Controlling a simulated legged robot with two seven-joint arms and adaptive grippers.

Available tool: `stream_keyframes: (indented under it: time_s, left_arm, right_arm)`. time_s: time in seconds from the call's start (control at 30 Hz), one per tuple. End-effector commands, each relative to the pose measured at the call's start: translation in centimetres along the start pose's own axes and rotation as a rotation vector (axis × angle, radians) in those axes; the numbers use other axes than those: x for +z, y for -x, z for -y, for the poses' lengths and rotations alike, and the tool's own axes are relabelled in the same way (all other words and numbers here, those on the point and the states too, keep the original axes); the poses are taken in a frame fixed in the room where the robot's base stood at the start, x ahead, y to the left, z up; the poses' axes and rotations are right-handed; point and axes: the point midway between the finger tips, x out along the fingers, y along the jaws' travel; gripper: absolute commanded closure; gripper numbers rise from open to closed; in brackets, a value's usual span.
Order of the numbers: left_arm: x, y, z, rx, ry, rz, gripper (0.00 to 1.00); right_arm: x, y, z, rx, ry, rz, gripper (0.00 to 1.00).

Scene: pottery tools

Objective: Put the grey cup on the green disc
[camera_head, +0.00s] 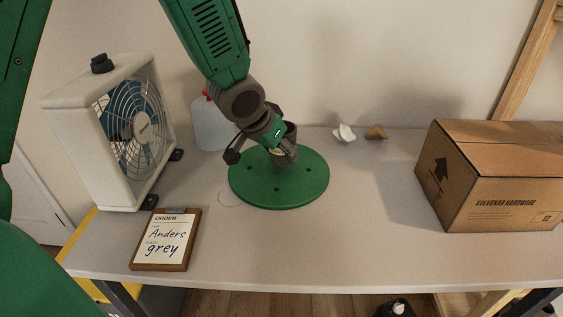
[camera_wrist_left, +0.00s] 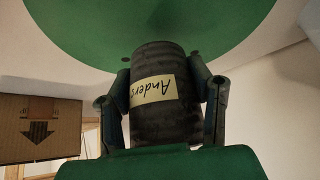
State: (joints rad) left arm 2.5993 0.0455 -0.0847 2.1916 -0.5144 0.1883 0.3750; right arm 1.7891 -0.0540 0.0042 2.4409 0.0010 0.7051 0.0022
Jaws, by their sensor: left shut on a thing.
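The grey cup (camera_head: 291,131) is dark and mottled, with a pale label. In the left wrist view the cup (camera_wrist_left: 160,119) shows the name "Anders" on that label. My left gripper (camera_head: 268,147) is shut on the cup, with one finger on each side of it. The cup is at the rear middle of the green disc (camera_head: 285,192), in front of or over its surface. The disc also shows in the left wrist view (camera_wrist_left: 230,25) beyond the cup's end. I cannot tell whether the cup touches the disc. My right gripper is not in view.
A white fan (camera_head: 112,135) and an order board (camera_head: 166,240) reading "Anders" and "grey" are on the left. A pale jug (camera_head: 207,126) stands behind the arm. Two small shards (camera_head: 345,133) lie at the back. A cardboard box (camera_head: 495,180) stands right.

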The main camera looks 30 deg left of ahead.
Motion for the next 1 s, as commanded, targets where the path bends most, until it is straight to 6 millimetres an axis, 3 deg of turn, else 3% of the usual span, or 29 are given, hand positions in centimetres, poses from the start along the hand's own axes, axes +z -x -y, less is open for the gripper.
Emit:
stream_keyframes:
  time_s: [0.13, 0.37, 0.4, 0.43, 0.83, 1.0]
  left_arm:
    - [1.4, -2.2, 0.2, 0.002, 0.002, 0.004, 0.89]
    - [1.4, -2.1, -0.1, -0.001, 0.0, 0.002, 0.89]
    - [1.4, -2.1, -0.1, -0.001, 0.0, 0.004, 0.39]
    - [1.4, -2.1, -0.2, -0.002, -0.001, 0.004, 0.32]
    - [1.4, -1.9, 0.0, 0.0, 0.001, 0.002, 0.32]
    - [1.2, 0.2, 0.0, 0.0, 0.002, 0.0, 0.32]
  right_arm:
    - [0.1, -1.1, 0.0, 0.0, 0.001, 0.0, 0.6]
    - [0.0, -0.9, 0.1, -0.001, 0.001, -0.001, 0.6]
    - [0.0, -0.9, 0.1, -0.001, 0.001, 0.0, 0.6]
    - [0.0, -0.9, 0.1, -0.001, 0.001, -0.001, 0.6]
    - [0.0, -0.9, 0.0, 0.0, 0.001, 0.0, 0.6]
    - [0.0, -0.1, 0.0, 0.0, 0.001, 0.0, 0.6]
